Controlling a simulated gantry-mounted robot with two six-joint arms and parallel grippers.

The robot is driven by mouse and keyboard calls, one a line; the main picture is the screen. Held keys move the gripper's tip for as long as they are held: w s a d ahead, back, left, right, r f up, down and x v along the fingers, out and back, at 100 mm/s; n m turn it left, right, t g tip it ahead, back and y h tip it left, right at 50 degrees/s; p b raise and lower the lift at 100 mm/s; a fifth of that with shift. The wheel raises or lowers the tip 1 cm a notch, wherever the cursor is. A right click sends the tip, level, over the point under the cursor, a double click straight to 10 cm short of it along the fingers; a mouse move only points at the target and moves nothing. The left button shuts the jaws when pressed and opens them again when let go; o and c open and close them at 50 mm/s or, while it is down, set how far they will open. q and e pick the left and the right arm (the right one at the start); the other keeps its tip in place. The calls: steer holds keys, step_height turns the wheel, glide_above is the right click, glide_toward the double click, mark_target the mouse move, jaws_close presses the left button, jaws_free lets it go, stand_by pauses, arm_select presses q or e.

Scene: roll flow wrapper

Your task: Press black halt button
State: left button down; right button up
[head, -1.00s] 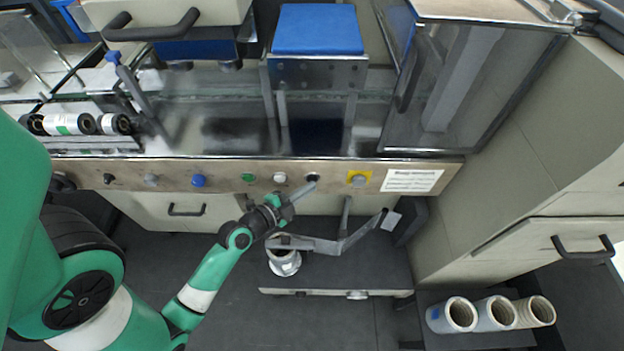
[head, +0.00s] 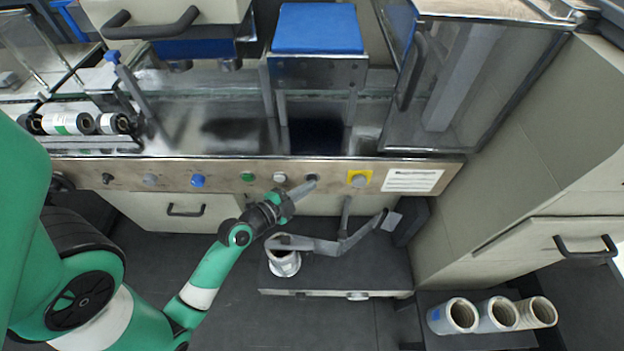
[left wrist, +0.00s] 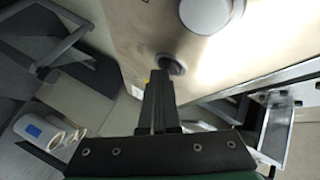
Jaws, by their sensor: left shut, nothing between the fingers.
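The black halt button (head: 312,178) sits on the steel control strip (head: 120,170), between a white button (head: 280,178) and a grey button on a yellow plate (head: 358,179). My left gripper (head: 308,187) is shut and empty, its fingertips at the black button and partly covering it. In the left wrist view the shut fingers (left wrist: 160,80) point at the black button (left wrist: 172,64), which shows just beyond the tips. I cannot tell whether they touch. The white button (left wrist: 208,10) is above it there. My right gripper is not in view.
Green (head: 248,177), blue (head: 198,181) and grey (head: 150,180) buttons lie further left on the strip. A bent grey bracket (head: 325,245) and a roll (head: 284,262) are below the strip. Several film rolls (head: 495,314) stand at the lower right.

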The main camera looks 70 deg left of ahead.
arm_select(q)
steer(key=shift+s+d, duration=0.3)
steer(key=shift+d, duration=0.4)
steer(key=shift+p, duration=0.3)
steer(key=d+p, duration=0.1)
steer(key=s+d+p, duration=0.1)
steer(key=d+p, duration=0.2)
steer(key=p, duration=0.1)
steer(key=shift+s+d, duration=0.35)
stand_by(0.3)
